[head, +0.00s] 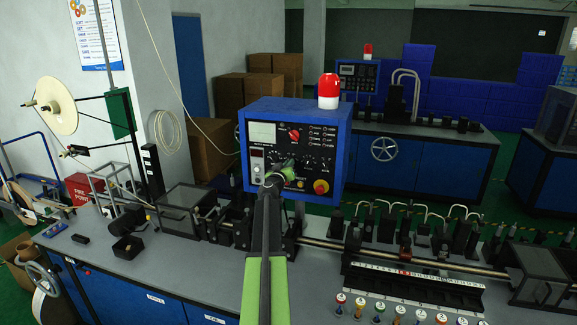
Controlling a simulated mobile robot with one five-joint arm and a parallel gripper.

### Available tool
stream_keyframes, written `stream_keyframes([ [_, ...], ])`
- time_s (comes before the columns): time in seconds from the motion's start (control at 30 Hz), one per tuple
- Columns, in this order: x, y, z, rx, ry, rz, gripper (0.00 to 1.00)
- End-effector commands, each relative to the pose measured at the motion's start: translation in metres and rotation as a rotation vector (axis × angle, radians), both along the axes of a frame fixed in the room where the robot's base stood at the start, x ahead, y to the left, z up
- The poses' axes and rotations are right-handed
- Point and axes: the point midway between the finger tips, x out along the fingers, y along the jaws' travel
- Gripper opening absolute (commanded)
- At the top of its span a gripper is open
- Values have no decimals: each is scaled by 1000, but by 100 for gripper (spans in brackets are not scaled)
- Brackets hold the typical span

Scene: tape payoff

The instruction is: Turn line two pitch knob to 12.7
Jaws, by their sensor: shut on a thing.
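A blue control box (340,145) with a dark front panel stands above the grey bench in the middle of the head view. Its panel carries a red knob, a yellow-and-red button (321,187), a pale display and several small dark knobs and labels. My gripper (285,172) is at the lower middle of this panel, shut on a small knob there. The knob is mostly hidden by my gripper and arm, and its pointer and scale cannot be read. Which label belongs to it is too small to tell.
A red-and-white beacon (328,91) stands on the box. The bench (190,277) carries clamps, rods, a ruler strip (420,276) and several coloured-top bottles (400,312) at front right. A tape reel (56,106) hangs at left. A second blue machine stands behind.

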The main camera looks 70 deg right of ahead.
Motion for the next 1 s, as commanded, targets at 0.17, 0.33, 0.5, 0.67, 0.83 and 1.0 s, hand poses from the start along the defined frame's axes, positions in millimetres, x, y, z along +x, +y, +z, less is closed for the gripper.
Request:
stream_keyframes([
  [0.17, 0, 0, 0, -1, 14, -1, 0],
  [0.33, -1, 0, 0, -5, 75, -1, 0],
  [0.5, -1, 0, 0, -11, 189, -1, 0],
  [0.67, -1, 0, 0, -18, 327, -1, 0],
  [0.83, -2, 0, 0, -26, 471, -1, 0],
  [1.0, -2, 0, 1, -33, 599, -1, 0],
])
